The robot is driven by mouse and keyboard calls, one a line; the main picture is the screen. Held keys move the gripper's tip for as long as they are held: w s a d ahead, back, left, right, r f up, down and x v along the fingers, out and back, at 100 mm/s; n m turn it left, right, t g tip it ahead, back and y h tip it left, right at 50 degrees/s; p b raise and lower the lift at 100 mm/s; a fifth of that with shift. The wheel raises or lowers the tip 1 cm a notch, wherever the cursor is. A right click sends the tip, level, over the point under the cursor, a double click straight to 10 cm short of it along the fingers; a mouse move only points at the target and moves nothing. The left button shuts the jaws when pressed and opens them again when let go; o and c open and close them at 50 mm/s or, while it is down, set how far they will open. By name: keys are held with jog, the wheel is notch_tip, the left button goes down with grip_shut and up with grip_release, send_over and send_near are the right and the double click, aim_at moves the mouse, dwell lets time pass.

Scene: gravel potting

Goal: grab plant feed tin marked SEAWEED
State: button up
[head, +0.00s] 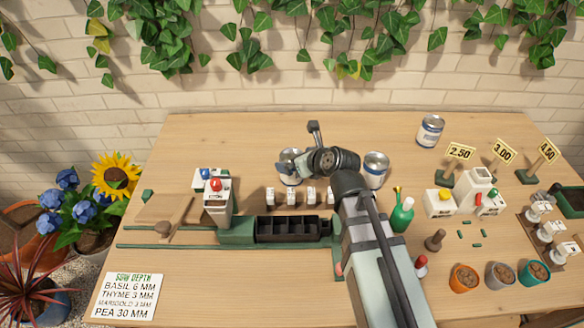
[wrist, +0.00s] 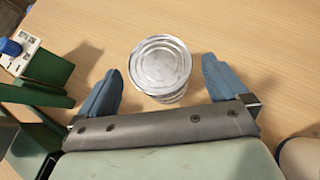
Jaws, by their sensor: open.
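Three silver tins with blue and white labels stand on the table. The left tin (head: 291,178) is partly hidden by my gripper (head: 288,162), the middle tin (head: 376,170) stands right of my wrist, and the far tin (head: 430,131) is at the back right. I cannot read any label, so I cannot tell which is SEAWEED. In the wrist view, one upright tin (wrist: 160,66) shows its lid between the two blue fingers of my gripper (wrist: 161,72). The fingers are spread, with a gap on each side of it.
A green tray with dark cells (head: 290,229) and small white labelled blocks (head: 300,196) lie in front of the tins. A green bottle (head: 402,214) stands right of my arm. Price signs (head: 461,151) stand at the right. The table's back left is clear.

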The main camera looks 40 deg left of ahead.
aim_at(286, 155)
jog(key=x, duration=0.3)
jog(key=shift+a+f, duration=0.15)
jog(key=c, duration=1.2)
